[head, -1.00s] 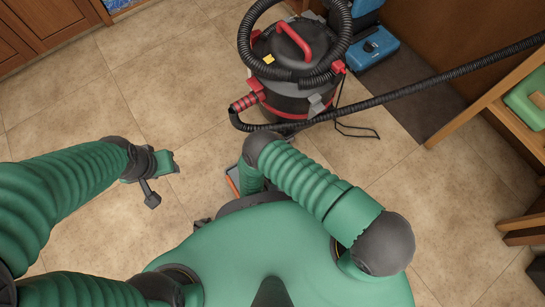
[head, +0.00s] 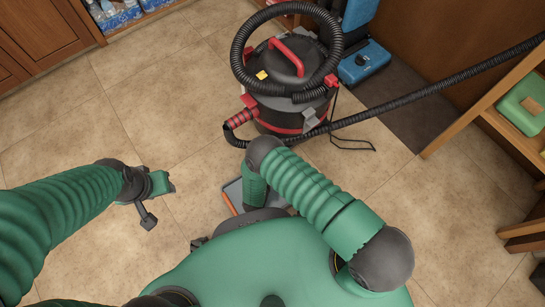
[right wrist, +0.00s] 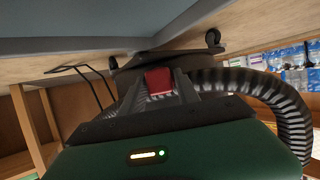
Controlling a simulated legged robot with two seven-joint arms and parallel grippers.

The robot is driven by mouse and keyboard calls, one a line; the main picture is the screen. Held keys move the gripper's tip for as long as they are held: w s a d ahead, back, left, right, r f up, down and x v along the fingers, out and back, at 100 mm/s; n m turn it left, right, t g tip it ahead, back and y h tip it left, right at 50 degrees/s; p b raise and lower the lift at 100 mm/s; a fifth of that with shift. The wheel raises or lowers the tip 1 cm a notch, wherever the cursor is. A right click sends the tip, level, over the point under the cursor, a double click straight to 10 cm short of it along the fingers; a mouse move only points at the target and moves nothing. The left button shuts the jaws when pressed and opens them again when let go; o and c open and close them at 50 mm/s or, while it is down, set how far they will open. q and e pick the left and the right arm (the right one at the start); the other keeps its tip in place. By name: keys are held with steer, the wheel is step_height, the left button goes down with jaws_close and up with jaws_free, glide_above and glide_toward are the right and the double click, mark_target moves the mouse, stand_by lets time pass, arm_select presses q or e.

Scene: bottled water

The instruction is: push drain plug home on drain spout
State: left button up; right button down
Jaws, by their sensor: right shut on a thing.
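The wet vacuum (head: 290,75), a black drum with red trim, stands on the floor ahead. In the right wrist view its dark base with casters (right wrist: 213,38) appears upside down behind my gripper. My right gripper (right wrist: 158,98) is shut on a small red block, which looks like the drain plug (right wrist: 159,80). I cannot make out the drain spout, or whether the plug touches it. In the head view my right gripper is hidden behind my forearm. My left gripper (head: 160,184) hangs over bare floor at left, away from the vacuum; its jaws are too small to read.
A grey tray with an orange edge (head: 231,196) lies partly under my right arm. The black hose (head: 430,107) stretches to the right. A blue machine (head: 366,62) stands behind the vacuum. A wooden shelf (head: 480,108) is at right. Floor at left is clear.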

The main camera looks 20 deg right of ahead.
steer(key=shift+w+d, duration=0.3)
steer(key=shift+w, duration=0.2)
stand_by(0.8)
steer(key=c, duration=0.8)
jaws_free()
